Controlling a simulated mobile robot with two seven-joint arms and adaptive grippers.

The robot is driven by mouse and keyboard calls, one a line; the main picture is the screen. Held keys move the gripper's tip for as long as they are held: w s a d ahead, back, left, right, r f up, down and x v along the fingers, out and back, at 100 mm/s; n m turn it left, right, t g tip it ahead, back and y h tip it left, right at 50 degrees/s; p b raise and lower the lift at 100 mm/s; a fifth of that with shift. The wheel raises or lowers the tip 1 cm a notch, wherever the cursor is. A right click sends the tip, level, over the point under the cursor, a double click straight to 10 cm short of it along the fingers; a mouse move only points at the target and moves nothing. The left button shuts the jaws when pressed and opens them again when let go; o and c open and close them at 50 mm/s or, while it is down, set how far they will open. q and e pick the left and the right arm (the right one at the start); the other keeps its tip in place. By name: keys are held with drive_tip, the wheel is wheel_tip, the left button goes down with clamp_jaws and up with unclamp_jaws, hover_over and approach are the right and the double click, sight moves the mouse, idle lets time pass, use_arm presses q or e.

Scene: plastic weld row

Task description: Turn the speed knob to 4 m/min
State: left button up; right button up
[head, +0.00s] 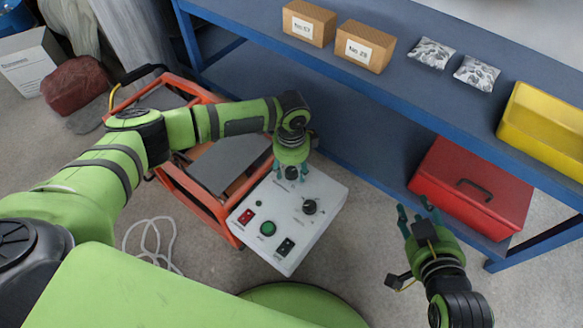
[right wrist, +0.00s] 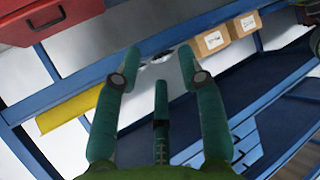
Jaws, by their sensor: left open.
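A white control panel (head: 318,238) sits on the front of the orange-framed machine (head: 213,210) in the head view. A black knob (head: 310,207) in its right part is uncovered; its scale marks are too small to read. Another dark knob (head: 291,173) lies near the panel's back edge. My left gripper (head: 290,172) points down over this back knob, its open fingers on either side of it; I cannot tell whether they touch. I cannot tell which knob sets the speed. My right gripper (head: 418,214) is open and empty, right of the panel; its spread fingers fill the right wrist view (right wrist: 160,75).
The panel also carries a green button (head: 267,229), a red switch (head: 245,216) and a black switch (head: 285,247). A blue shelf (head: 390,105) stands behind, with two cardboard boxes (head: 309,24), packets and a yellow bin (head: 545,125). A red toolbox (head: 470,190) is near my right gripper.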

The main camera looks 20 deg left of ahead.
use_arm(q)
drive_tip(key=shift+c, duration=0.4)
clamp_jaws()
